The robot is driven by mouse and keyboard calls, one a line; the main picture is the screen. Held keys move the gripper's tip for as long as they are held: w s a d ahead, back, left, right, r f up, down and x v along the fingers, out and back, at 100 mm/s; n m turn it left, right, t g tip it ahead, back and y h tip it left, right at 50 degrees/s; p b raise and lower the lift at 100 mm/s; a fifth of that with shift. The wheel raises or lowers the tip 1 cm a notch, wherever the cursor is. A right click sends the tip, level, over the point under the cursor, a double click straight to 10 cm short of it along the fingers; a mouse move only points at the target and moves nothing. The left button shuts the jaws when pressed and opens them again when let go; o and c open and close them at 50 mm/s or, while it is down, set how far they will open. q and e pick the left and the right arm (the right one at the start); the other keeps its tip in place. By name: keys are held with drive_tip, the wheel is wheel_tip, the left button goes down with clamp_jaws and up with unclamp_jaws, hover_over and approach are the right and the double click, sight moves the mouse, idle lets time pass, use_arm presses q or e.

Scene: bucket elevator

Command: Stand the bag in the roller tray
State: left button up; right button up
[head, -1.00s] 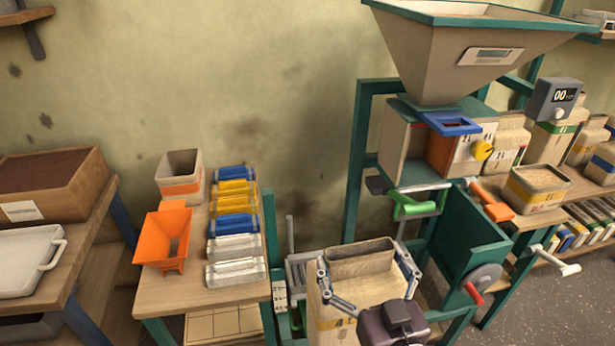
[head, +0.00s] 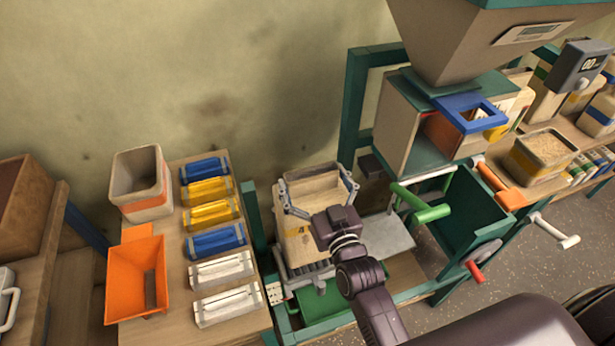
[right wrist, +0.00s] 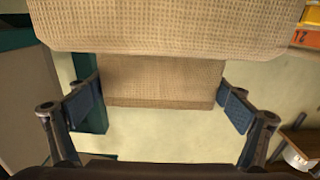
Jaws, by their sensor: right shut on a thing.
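The bag (head: 304,238) is a tan, open-topped, woven sack, upright, with a yellowish mark low on its side. My right gripper (head: 317,190) is shut on it, one finger at each side near the top. The right wrist view shows the woven bag (right wrist: 166,82) between the two finger pads. The roller tray (head: 300,274), a grey row of rollers in the green frame, shows just below the bag. The bag hides part of the tray, and I cannot tell whether its bottom touches the rollers. My left gripper is not in view.
A grey plate (head: 388,238) lies right of the bag, beneath the green handle (head: 428,211) and the hopper (head: 470,45). At left, a wooden table holds an orange scoop (head: 137,280), a bin (head: 140,185) and several coloured blocks (head: 213,212).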

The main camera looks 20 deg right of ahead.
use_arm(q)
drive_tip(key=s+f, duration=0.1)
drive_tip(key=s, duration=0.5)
use_arm(e)
drive_tip(key=w+f, duration=0.2)
drive_tip(key=shift+f+b, duration=0.35)
drive_tip(key=shift+f, duration=0.3)
use_arm(q)
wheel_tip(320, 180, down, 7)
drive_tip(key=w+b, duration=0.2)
drive_tip(key=b, duration=0.5)
use_arm(e)
wheel_tip(320, 180, down, 8)
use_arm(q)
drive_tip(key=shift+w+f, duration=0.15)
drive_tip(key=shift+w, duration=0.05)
use_arm(e)
drive_tip(key=shift+f, duration=0.2)
use_arm(q)
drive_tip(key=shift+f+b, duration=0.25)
drive_tip(key=shift+b, duration=0.15)
use_arm(e)
drive_tip(key=shift+f, duration=0.45)
